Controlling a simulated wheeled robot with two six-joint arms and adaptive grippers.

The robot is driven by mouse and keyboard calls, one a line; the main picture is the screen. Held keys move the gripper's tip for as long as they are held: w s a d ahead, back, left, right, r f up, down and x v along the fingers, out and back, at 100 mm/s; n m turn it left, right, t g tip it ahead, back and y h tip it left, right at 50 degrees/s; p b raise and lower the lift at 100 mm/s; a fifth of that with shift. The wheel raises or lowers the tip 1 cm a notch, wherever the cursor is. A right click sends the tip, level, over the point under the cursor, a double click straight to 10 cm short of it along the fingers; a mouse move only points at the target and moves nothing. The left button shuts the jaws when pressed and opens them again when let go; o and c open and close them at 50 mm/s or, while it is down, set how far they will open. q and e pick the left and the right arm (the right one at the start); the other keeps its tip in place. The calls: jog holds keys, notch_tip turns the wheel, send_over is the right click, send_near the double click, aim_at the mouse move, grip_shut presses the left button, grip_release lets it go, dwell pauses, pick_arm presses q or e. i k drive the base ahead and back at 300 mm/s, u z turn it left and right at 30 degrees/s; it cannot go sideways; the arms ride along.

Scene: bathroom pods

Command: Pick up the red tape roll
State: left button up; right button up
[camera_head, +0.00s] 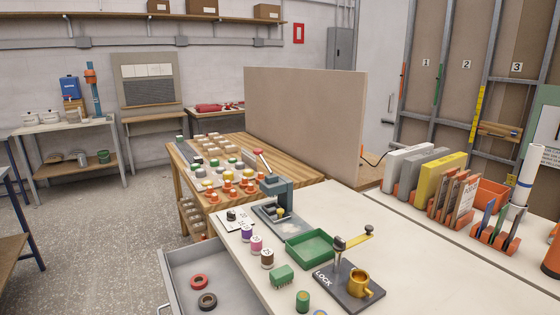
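A red tape roll (199,281) lies flat in an open grey drawer (178,262) at the lower left of the workbench, in the head view. A dark brown roll (207,301) lies just in front of it, close by. The red roll's top is unobstructed. Neither of my grippers is in view.
The white bench top (345,205) holds a green tray (310,248), spools, a press and a LOCK fixture (348,287) with a yellow cup. A wooden table (285,168) with many small parts stands behind. Open speckled floor (100,245) lies left of the drawer.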

aim_at(201, 286)
jog(key=z, duration=0.5)
jog(key=k, duration=0.95)
jog(key=u, duration=0.8)
jog(key=i, duration=0.95)
jog(key=u, duration=0.25)
